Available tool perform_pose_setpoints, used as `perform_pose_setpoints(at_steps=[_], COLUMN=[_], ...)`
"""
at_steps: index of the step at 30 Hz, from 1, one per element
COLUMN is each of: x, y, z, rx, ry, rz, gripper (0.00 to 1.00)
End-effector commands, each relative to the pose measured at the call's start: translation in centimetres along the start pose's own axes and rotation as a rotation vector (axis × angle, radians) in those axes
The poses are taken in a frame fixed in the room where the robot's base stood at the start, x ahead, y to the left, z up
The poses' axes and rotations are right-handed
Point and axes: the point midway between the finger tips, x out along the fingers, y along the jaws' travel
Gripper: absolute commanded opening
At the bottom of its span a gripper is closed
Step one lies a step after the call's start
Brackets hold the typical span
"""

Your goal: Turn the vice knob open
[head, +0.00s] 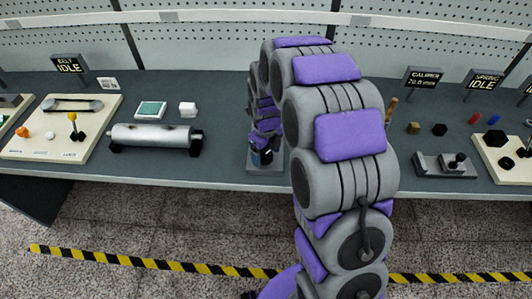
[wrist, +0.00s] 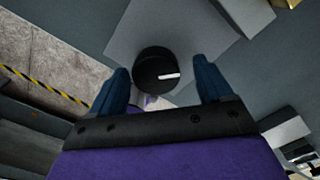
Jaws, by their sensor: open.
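A round black knob (wrist: 157,68) with a white pointer line shows in the wrist view, on or just above a light grey plate (wrist: 130,30). The pointer line points to the right. My gripper (wrist: 162,66) is open, with one dark blue finger on each side of the knob in the picture. Gaps show between the fingers and the knob, and I cannot tell how far above it they are. In the head view my gripper (head: 262,145) reaches down over a grey base (head: 259,168) at the bench's front edge. My arm hides most of that spot.
A grey block (wrist: 248,14) stands beside the plate.

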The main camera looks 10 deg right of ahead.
Motion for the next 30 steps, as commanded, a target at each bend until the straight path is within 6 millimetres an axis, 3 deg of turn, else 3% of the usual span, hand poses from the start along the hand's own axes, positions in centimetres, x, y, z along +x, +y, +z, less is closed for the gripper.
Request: perform_pose_setpoints(at_steps=[8, 25, 30], x=[0.08, 0.07, 0.04], y=[0.00, -0.04, -0.04], z=[0.01, 0.02, 0.03], rx=[0.000, 0.000, -0.006], ry=[0.000, 0.000, 0.000], rz=[0.000, -0.001, -0.001], gripper=[0.80, 0.25, 0.23])
